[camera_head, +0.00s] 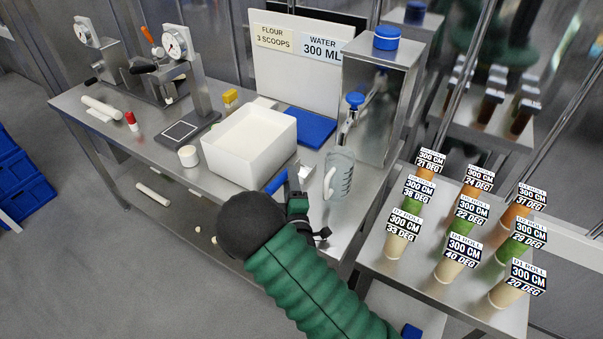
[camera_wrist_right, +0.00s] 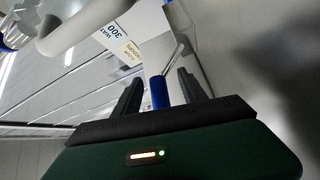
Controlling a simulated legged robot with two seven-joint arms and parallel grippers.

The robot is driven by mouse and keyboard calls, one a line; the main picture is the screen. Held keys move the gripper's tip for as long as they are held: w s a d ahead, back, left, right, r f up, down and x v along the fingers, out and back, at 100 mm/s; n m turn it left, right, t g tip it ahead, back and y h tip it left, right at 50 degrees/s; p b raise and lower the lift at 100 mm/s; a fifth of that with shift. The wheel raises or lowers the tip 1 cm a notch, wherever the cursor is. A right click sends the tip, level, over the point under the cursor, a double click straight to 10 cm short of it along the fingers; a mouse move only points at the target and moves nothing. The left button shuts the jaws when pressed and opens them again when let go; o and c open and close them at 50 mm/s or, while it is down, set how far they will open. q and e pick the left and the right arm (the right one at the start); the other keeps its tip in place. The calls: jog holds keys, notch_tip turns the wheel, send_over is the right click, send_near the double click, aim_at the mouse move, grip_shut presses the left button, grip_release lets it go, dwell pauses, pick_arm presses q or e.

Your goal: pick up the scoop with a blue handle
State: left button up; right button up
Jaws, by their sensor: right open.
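The scoop's blue handle (camera_head: 276,182) shows at the front edge of the steel table, beside the white flour bin, with its small metal scoop end (camera_head: 306,172) to the right. My right gripper (camera_head: 294,186) is over the scoop and hides part of it. In the right wrist view, the blue handle (camera_wrist_right: 158,92) stands between the two dark fingers of the right gripper (camera_wrist_right: 160,88). The fingers are open, with a visible gap on the right side of the handle. My left gripper is not in view.
A white flour bin (camera_head: 232,163) is left of the gripper. A clear measuring jug (camera_head: 341,178) stands close on the right, below the blue-capped water tap (camera_head: 355,98). A blue mat (camera_head: 312,128) lies behind. Labelled cups stand on a separate table (camera_head: 400,281) at right.

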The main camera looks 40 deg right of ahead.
jog(key=shift+w+r, duration=0.25)
jog(key=shift+w, duration=0.45)
jog(key=shift+w+r, duration=0.2)
jog(key=shift+w, duration=0.45)
jog(key=shift+d+f, duration=0.15)
jog(key=shift+d, duration=0.3)
jog(key=c, duration=0.8)
jog(key=shift+c, duration=1.3)
jog(key=shift+a, duration=0.25)
grip_shut()
jog(key=shift+r, duration=0.2)
